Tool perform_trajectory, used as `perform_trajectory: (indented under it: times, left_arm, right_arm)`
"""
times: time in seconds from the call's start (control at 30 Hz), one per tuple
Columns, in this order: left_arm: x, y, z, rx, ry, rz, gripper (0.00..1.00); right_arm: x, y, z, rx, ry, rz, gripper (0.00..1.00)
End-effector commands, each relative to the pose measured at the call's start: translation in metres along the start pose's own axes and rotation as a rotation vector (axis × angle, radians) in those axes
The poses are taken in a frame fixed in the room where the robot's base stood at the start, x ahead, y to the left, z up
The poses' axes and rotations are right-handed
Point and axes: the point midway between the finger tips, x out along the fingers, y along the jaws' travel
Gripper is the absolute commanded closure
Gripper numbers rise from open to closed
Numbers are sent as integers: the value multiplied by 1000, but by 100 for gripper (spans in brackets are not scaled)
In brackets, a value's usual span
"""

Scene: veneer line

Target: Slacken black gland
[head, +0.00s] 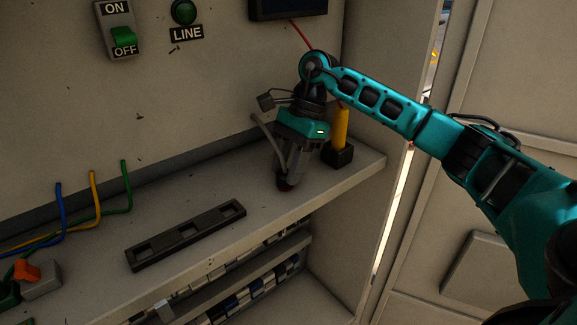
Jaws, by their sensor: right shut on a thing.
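My right gripper (287,176) points down at the back right of the grey shelf and is shut on a dark round piece at shelf level, which looks like the black gland (287,186). The fingers hide most of the gland, so its thread and seat do not show. A grey cable (264,130) curves down beside the gripper on its left; its lower end is hidden behind the fingers. My left gripper is out of view.
A yellow-handled tool (341,127) stands in a black block (338,155) close to the right of my gripper. A black slotted rack (187,236) lies on the shelf (240,182). Blue, yellow and green wires (94,190) and an orange switch (27,271) are at left.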

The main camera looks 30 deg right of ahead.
Motion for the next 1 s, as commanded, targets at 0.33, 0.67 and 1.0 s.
perform_trajectory:
  times: [0.33,0.67,1.0]
  left_arm:
    - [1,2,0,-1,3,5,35]
    - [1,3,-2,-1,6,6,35]
    - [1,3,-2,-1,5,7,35]
  right_arm:
    - [-1,-2,1,-168,0,64,91]
    - [-1,-2,1,-212,1,84,91]
    - [0,-2,1,-214,1,84,59]
